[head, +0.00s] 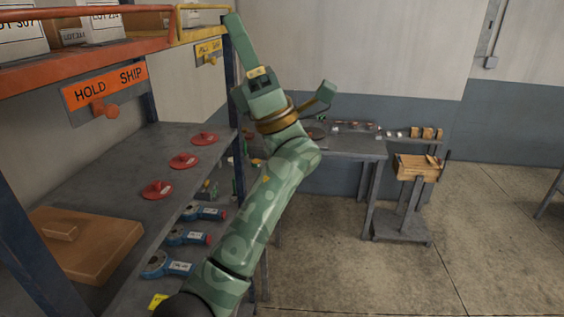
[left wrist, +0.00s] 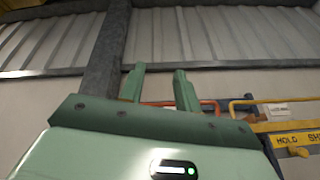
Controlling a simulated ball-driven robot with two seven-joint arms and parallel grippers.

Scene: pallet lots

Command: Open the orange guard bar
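The orange guard bar (head: 120,8) runs level across the front of the orange shelf bay at the top left of the head view, before boxes. Its curved end (left wrist: 208,103) shows in the left wrist view, low and just right of the fingers; part of the bar is hidden behind them. My left gripper (head: 236,22) is raised to the right of the bar, near the yellow bay. In the left wrist view the two fingers (left wrist: 159,72) stand apart with nothing visibly held between them. I cannot tell whether a finger touches the bar. My right gripper is out of view.
An orange HOLD SHIP sign (head: 105,86) with a knob hangs under the orange shelf (head: 60,67). A yellow bar (left wrist: 290,100) and yellow sign (head: 208,48) are beside it. A blue rack post (head: 233,75) stands close to my gripper. The grey lower shelf (head: 110,180) holds red discs.

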